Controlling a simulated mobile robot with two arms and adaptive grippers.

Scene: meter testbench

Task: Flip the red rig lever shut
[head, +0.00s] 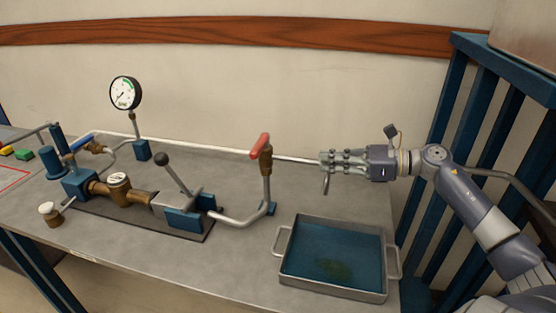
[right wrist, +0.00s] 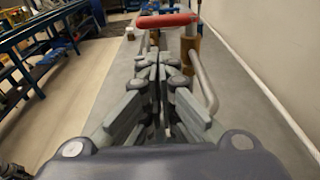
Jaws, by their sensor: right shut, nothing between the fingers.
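The red lever (head: 260,143) sits on a brass valve (head: 266,160) on top of the upright pipe at the right end of the rig. In the right wrist view the red lever (right wrist: 166,20) lies crosswise ahead of my fingers, with brass parts below it. My right gripper (head: 326,161) is shut and empty. It is to the right of the lever, with a clear gap between them, and its fingers point left toward it. My left gripper is in neither view.
A metal tray (head: 283,275) with dark liquid stands on the bench below my right gripper. A black-knobbed lever (head: 163,160), a brass meter (head: 118,180), a pressure gauge (head: 125,93) and a blue-handled valve (head: 82,144) stand further left. A blue rack (head: 462,130) is at the right.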

